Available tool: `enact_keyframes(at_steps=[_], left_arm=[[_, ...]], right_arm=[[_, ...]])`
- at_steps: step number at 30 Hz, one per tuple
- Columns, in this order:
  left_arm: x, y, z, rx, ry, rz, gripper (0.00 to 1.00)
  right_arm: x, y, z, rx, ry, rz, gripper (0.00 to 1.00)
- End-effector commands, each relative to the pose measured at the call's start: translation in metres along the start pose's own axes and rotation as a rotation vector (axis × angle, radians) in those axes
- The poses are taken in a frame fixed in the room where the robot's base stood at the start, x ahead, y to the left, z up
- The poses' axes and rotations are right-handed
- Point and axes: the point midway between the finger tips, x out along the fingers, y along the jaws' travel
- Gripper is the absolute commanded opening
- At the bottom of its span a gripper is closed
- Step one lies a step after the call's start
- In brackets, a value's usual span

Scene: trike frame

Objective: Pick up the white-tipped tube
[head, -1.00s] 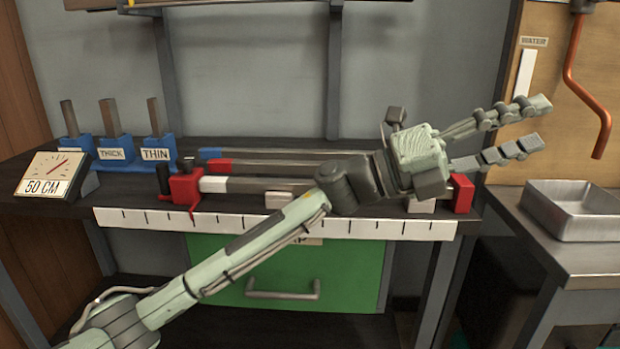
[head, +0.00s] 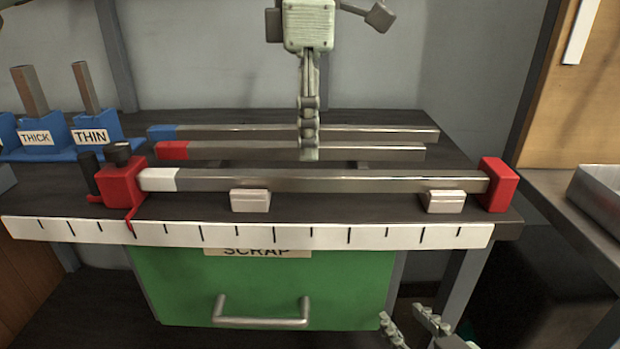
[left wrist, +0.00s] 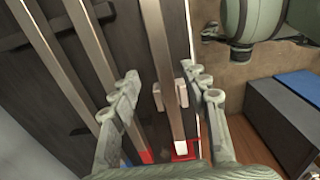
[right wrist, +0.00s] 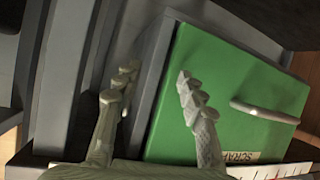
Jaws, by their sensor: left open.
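The white-tipped tube (head: 330,181) is a long grey metal bar with a white left end. It lies level along the front of the bench, between a red clamp (head: 122,184) at the left and a red end block (head: 497,185) at the right. My left gripper (head: 309,152) points down, seen edge-on, in front of the rear tubes in the picture. In the left wrist view its open fingers (left wrist: 168,92) appear on either side of the white-tipped tube (left wrist: 163,70), with nothing gripped. My right gripper (head: 405,325) is low at the front; its fingers (right wrist: 158,80) are open and empty.
A red-tipped tube (head: 290,151) and a blue-tipped tube (head: 380,133) lie behind. Two pale blocks (head: 250,200) sit at the white-tipped tube's front. A ruler strip (head: 270,236) edges the bench above a green scrap bin (head: 180,285). Blue holders (head: 97,130) stand at left.

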Motion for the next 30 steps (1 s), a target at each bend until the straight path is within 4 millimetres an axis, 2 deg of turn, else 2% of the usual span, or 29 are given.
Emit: enact_keyframes(at_steps=[10, 20, 30], left_arm=[[0.048, -0.004, 0.004, 0.0, -0.003, 0.0, 0.46], [0.054, -0.004, 0.004, 0.0, -0.004, 0.0, 0.44], [0.053, -0.004, 0.005, 0.0, -0.005, 0.0, 0.02]], right_arm=[[0.001, -0.012, -0.025, 0.011, 0.122, -0.026, 0.4], [0.0, -0.014, -0.029, 0.013, 0.138, -0.029, 0.4], [0.0, -0.014, -0.029, 0.013, 0.137, -0.029, 0.4]])
